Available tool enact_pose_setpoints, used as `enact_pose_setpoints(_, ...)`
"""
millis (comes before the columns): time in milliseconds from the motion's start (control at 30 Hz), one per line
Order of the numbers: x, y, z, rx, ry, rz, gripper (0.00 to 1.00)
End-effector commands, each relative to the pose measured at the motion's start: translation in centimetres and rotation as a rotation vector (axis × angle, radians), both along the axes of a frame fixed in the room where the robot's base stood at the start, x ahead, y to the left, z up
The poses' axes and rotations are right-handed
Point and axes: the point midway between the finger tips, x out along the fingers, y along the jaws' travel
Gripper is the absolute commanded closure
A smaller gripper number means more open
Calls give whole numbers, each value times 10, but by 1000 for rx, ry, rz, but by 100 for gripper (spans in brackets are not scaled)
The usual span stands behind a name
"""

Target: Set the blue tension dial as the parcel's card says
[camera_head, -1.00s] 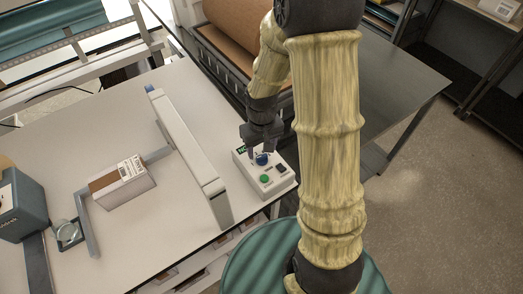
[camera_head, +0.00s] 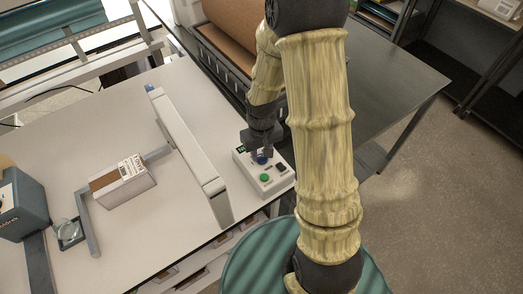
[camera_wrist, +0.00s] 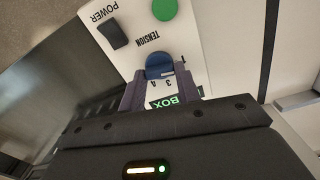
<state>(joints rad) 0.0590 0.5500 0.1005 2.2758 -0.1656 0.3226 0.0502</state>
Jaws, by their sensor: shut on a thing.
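The blue tension dial (camera_wrist: 159,67) is on a white control box (camera_head: 243,162), under the printed word TENSION in the wrist view. My gripper (camera_wrist: 158,84) is shut on the dial, one finger on each side of it. In the head view the gripper (camera_head: 262,153) covers part of the dial. The parcel (camera_head: 123,186) is a brown and white box on the left of the table, with a printed card (camera_head: 131,166) too small to read.
The control box also has a green button (camera_wrist: 165,9) and a black POWER switch (camera_wrist: 113,33). A long white bar (camera_head: 187,147) stands between box and parcel. A blue-grey device (camera_head: 22,205) and a magnifier (camera_head: 69,232) are at the left.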

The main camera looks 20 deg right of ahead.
Motion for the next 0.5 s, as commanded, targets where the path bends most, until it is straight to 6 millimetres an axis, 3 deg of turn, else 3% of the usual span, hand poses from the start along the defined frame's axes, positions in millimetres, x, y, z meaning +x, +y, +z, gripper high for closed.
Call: enact_pose_setpoints(500, 1, 0, 0, -1, -2, -222, 90)
